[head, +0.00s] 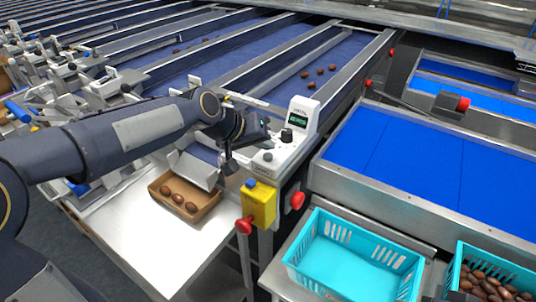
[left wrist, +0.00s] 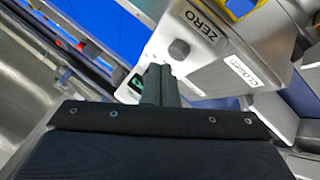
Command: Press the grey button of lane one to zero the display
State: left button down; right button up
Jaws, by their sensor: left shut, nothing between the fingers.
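The lane's white console (head: 310,107) stands at the end of the belt in the head view, with a small green-lit display (head: 298,120). A grey button (head: 268,157) sits on its lower part. In the left wrist view the grey button (left wrist: 179,50) stands beside the ZERO label (left wrist: 199,26). My left gripper (head: 264,138) is shut and empty, close above the console. Its dark fingers (left wrist: 160,86) partly cover the display (left wrist: 136,81) in the wrist view. They appear beside the button; I cannot tell whether they touch the console. My right gripper is out of view.
A cardboard tray (head: 157,193) with several dates lies below my left arm. A yellow box (head: 262,205) with red buttons stands below the console. Turquoise crates (head: 335,228) are at the front right. A blue belt (head: 400,145) runs at the right.

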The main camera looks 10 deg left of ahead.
aim_at(264, 161)
pick_arm(q)
jog(key=shift+f, duration=0.35)
jog(key=shift+f+b, duration=0.5)
jog(key=shift+b, duration=0.15)
dwell(0.3)
jog(key=shift+r, duration=0.1)
jog(key=shift+r+p, duration=0.75)
jog(key=shift+r, duration=0.05)
notch_tip(264, 161, up, 5)
jog(key=p, duration=0.4)
dwell(0.5)
jog(key=shift+s+a, duration=0.1)
